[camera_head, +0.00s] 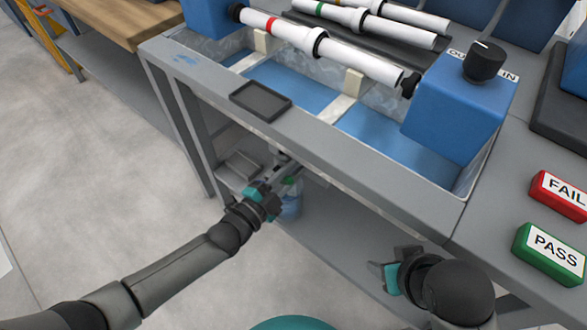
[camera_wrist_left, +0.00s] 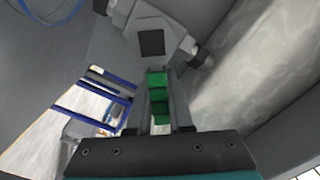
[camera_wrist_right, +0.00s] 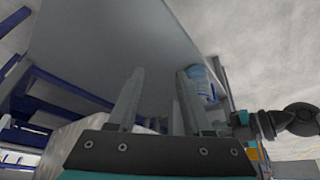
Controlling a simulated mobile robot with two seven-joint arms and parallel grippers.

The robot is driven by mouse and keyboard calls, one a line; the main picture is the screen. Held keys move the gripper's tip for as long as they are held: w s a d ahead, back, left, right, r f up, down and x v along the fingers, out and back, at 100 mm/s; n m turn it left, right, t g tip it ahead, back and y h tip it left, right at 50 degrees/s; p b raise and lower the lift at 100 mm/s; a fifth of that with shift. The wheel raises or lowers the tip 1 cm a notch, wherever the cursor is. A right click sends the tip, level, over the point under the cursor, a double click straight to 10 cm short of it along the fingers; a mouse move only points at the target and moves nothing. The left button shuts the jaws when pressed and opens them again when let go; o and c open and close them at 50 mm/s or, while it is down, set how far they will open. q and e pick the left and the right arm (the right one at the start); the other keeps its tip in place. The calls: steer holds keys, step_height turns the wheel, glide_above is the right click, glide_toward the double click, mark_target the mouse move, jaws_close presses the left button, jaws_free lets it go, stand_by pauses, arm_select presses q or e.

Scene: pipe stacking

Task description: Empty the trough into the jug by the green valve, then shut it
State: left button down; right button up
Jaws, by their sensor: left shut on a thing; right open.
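The trough (camera_head: 461,186) is a long grey-rimmed basin set in the bench, with a blue, water-like surface inside. Below its front edge is the green valve handle (camera_wrist_left: 158,98), under a grey pipe fitting (camera_wrist_left: 152,40). My left gripper (camera_head: 284,181) is shut on the green handle; its fingers sit on both sides of it in the left wrist view. The jug (camera_head: 290,205), bluish and clear, stands below the valve, partly hidden by my left gripper. It also shows in the right wrist view (camera_wrist_right: 208,86). My right gripper (camera_head: 393,268) is open and empty, in front of the bench.
A white pipe with a red band (camera_head: 340,55) lies across the trough between two blue blocks. More pipes lie behind it. A black tray (camera_head: 260,101) sits on the front rim. The red FAIL block (camera_head: 560,196) and green PASS block (camera_head: 548,252) are at right. Open floor lies at left.

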arm_select(q)
steer(key=c, duration=0.8)
jaws_free()
steer(key=shift+p+v, duration=2.45)
steer(key=shift+v, duration=5.2)
arm_select(e)
step_height(320, 180, down, 10)
steer(key=s+g, duration=0.1)
steer(key=shift+g, duration=0.3)
arm_select(q)
steer(key=shift+c, duration=0.5)
arm_select(e)
steer(key=shift+f, duration=0.1)
